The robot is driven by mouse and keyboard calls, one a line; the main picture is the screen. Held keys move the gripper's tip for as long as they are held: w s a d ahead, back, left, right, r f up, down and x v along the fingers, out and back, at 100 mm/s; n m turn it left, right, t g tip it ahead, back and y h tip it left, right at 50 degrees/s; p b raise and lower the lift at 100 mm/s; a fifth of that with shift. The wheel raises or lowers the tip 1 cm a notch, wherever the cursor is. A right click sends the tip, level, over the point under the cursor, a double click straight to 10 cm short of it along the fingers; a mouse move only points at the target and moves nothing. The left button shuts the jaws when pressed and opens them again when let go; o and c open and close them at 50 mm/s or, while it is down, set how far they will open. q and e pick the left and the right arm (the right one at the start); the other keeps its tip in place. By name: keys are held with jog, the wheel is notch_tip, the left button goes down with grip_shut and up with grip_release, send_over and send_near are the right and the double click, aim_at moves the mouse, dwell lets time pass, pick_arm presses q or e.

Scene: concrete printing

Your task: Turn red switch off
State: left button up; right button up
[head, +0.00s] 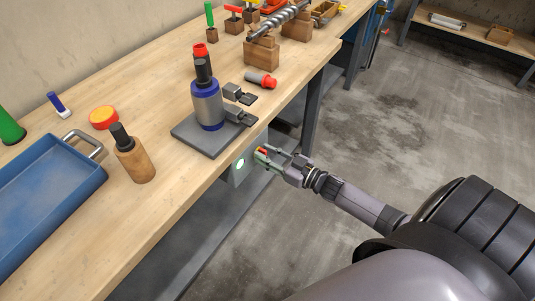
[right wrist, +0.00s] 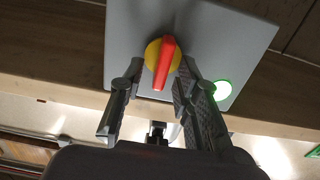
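The red switch (right wrist: 165,62) is a red handle on a round yellow base, mounted on a grey panel (right wrist: 222,45). In the right wrist view the handle is close to vertical, slightly tilted. In the head view the switch (head: 262,150) is partly hidden by my right gripper (head: 268,158), which is at the panel on the bench's front side. The right gripper also shows in the right wrist view (right wrist: 155,80), its fingers apart on either side of the handle; I cannot tell whether they touch it. A round green light (right wrist: 222,90) glows on the panel. My left gripper is not in view.
The wooden bench (head: 150,215) carries a blue tray (head: 50,190), a wooden-bodied tool (head: 133,158), a device with a blue and grey cylinder (head: 208,105) and a screw-like part (head: 280,20). The concrete floor (head: 400,120) to the right is largely clear.

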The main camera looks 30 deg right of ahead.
jog(key=shift+c, duration=0.4)
grip_shut()
jog(key=shift+n, duration=0.3)
jog(key=n+b, duration=0.1)
jog(key=n, duration=0.4)
jog(key=f+n+b, duration=0.1)
jog(key=n+b, duration=0.1)
jog(key=n, duration=0.4)
jog(key=a+n+b, duration=0.1)
jog(key=n, duration=0.5)
jog(key=shift+s+a+f, duration=0.1)
jog(key=shift+s+f, duration=0.15)
jog(key=shift+s, duration=0.05)
jog(key=shift+n, duration=0.4)
